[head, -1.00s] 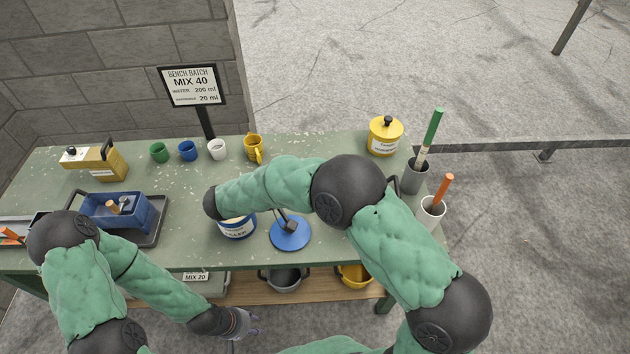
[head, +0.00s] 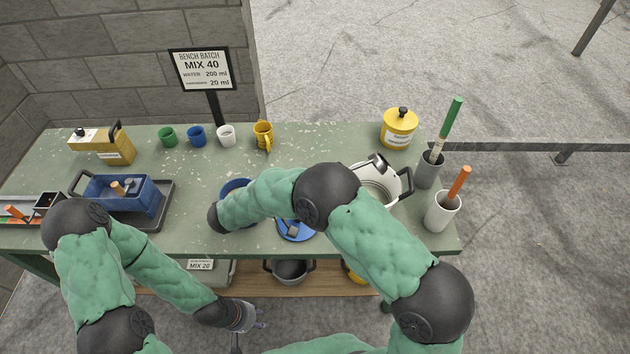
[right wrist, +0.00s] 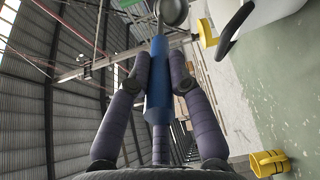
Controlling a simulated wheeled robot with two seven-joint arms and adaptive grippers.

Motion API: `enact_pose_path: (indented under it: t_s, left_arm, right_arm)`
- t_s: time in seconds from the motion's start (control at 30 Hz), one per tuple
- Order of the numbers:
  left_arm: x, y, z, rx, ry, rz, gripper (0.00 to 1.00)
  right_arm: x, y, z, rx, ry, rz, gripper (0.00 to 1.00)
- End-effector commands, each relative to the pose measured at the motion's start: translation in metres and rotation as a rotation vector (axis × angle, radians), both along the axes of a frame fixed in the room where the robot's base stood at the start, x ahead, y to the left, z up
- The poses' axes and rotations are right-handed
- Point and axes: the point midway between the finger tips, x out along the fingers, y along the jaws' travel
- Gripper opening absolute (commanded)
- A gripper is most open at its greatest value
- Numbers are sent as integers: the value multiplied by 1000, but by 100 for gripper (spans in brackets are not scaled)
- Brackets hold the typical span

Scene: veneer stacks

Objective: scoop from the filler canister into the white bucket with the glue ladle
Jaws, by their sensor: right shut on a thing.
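The filler canister (head: 234,186) stands on the bench in the head view, mostly hidden behind my right arm; its blue rim shows. Its blue lid (head: 297,231) appears to lie on the bench nearby. The white bucket (head: 398,187) with black handles stands right of my arm, and also shows in the right wrist view (right wrist: 275,14). My right gripper (right wrist: 160,70) is shut on the blue handle of the glue ladle (right wrist: 158,88). The ladle's metal bowl is beside the bucket in that view; its contents are hidden. My left gripper (head: 250,325) is open and empty before the bench.
Several mugs (head: 197,137) and a yellow lidded canister (head: 399,130) stand at the back. A blue box (head: 120,194) is at left. A sign reads MIX 40 (head: 201,68).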

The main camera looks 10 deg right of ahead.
Motion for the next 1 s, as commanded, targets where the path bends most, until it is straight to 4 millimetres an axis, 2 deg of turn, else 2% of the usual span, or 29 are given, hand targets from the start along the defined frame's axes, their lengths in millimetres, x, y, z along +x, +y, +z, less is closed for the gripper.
enact_pose_path:
  t_s: [0.03,1.0]
  left_arm:
    - [0,0,7,0,0,0,37]
    - [0,0,67,0,1,0,37]
  right_arm:
    - [0,0,2,-6,2,-1,0]
    - [-1,5,-13,-70,-15,0,0]
